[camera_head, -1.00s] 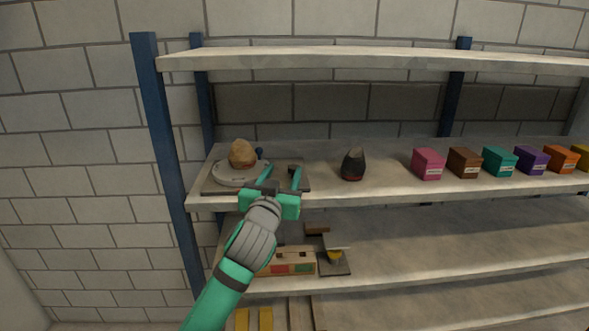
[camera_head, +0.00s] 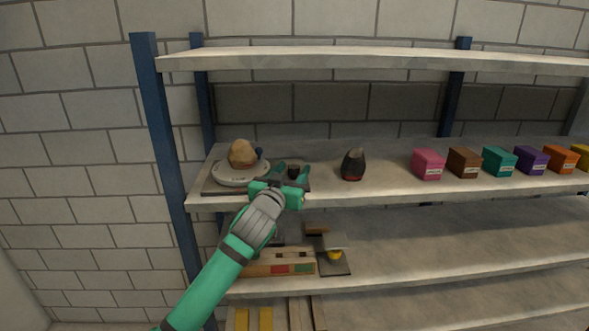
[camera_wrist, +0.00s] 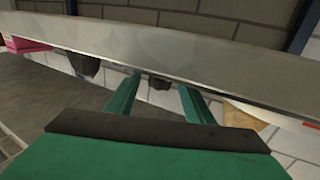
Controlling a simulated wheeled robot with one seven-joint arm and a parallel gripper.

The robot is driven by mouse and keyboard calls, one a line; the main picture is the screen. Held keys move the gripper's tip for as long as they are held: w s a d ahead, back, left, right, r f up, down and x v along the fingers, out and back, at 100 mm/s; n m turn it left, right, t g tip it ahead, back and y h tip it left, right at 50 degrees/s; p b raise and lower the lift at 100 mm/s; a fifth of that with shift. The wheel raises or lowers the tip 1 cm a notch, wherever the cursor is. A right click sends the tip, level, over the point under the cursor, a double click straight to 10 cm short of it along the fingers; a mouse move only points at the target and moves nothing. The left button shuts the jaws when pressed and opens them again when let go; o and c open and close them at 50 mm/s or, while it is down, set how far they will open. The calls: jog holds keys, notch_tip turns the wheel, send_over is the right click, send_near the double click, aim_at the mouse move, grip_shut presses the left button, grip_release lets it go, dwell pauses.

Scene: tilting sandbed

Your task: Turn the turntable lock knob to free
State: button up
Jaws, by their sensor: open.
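The turntable (camera_head: 240,174) is a pale round disc on a dark base plate (camera_head: 213,188) at the left end of the middle shelf. A tan rock sits on the disc. A small dark knob (camera_head: 293,168) stands on the plate's right part; a dark piece (camera_wrist: 159,83) between the fingertips in the wrist view looks like it. My gripper (camera_head: 291,171) is open, with its green fingers on either side of the knob. In the wrist view my gripper (camera_wrist: 160,81) also shows open. I cannot tell whether the fingers touch the knob, nor its setting.
A dark stone (camera_head: 353,166) stands right of the plate on the same shelf. Several coloured boxes (camera_head: 428,164) line up farther right. The top shelf (camera_head: 370,60) hangs above. A blue post (camera_head: 168,160) stands at the left. A lower shelf holds a wooden tray (camera_head: 262,269).

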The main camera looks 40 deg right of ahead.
jog(key=shift+w+d, duration=0.4)
jog(key=shift+d, duration=0.2)
jog(key=shift+c, duration=0.6)
jog(key=c, duration=0.9)
